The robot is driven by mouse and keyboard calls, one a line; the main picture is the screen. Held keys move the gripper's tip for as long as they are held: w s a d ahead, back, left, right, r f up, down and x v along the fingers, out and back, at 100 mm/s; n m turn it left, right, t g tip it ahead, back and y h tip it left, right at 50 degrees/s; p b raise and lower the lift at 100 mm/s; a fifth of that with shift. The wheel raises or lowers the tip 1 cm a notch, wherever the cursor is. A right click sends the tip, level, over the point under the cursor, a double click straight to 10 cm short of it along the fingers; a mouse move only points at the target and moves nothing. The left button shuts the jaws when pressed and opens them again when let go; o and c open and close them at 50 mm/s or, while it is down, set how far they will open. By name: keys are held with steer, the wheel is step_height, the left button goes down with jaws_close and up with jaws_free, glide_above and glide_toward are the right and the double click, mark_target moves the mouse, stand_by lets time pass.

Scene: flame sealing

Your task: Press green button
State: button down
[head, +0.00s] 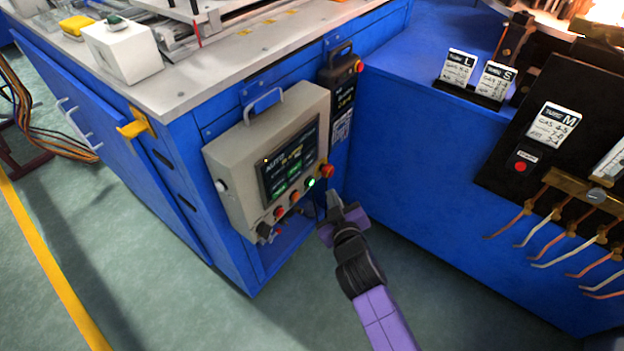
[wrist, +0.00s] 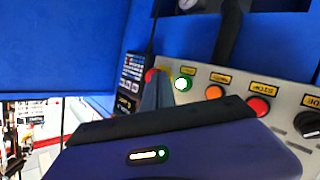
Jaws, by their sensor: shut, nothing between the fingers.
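The green button (head: 311,183) glows on the lower right of a beige control box, left of a larger red button. In the wrist view the lit green button (wrist: 182,84) shows just right of my fingertips. My gripper (head: 333,198) is shut and empty, just below and right of the green button in the head view. My gripper (wrist: 160,78) also shows in the wrist view, its fingers together and pointing at the panel. I cannot tell whether the fingertips touch the panel.
The control box (head: 222,157) has a screen (head: 288,160), a red button (head: 327,171), an orange button (head: 294,196), another red button (head: 279,212) and a black knob (head: 265,230). A blue cabinet (head: 400,150) stands close on the right. Open floor (head: 160,300) lies at left.

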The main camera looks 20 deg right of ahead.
steer(key=shift+s+d+p, duration=0.35)
steer(key=shift+s+d, duration=0.25)
steer(key=shift+s, duration=0.15)
stand_by(0.3)
step_height(320, 180, up, 4)
steer(key=a+t, duration=0.1)
steer(key=t, duration=0.1)
steer(key=s+r+m+p, duration=0.1)
steer(key=s+r+p, duration=0.3)
steer(key=s, duration=0.9)
steer(key=s+r+m+g+y+p, duration=0.1)
steer(key=s+r+p, duration=0.2)
steer(key=s+r, duration=0.7)
steer(key=s+r+m+p, duration=0.2)
steer(key=s+r+p, duration=0.2)
steer(key=s, duration=1.4)
step_height(320, 180, up, 3)
steer(key=shift+s+d+r+g+y+p, duration=0.2)
steer(key=shift+d+g+y+p, duration=0.1)
steer(key=shift+y+p, duration=0.1)
